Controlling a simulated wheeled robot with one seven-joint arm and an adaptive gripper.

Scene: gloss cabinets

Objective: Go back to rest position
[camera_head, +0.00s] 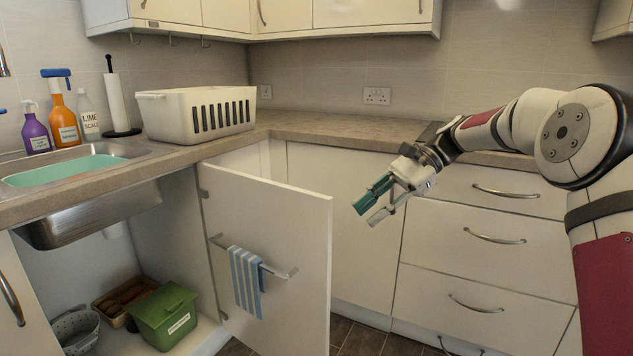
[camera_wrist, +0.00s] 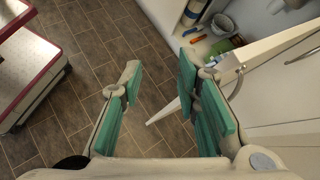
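My gripper (camera_head: 374,201) hangs in the air in front of the corner cabinets, to the right of the open cabinet door (camera_head: 292,240). In the wrist view its teal-padded fingers (camera_wrist: 158,95) stand wide apart. From these views I cannot tell the exact gap between gripper and door. My arm comes in from the right side of the head view.
A blue striped towel (camera_head: 246,281) hangs on the door's inner rail. A green box (camera_head: 166,317) and a colander (camera_head: 75,330) are in the open cabinet. Drawers (camera_head: 490,255) stand behind my gripper. A white crate (camera_head: 197,114) and bottles (camera_head: 63,118) are on the counter (camera_head: 345,131).

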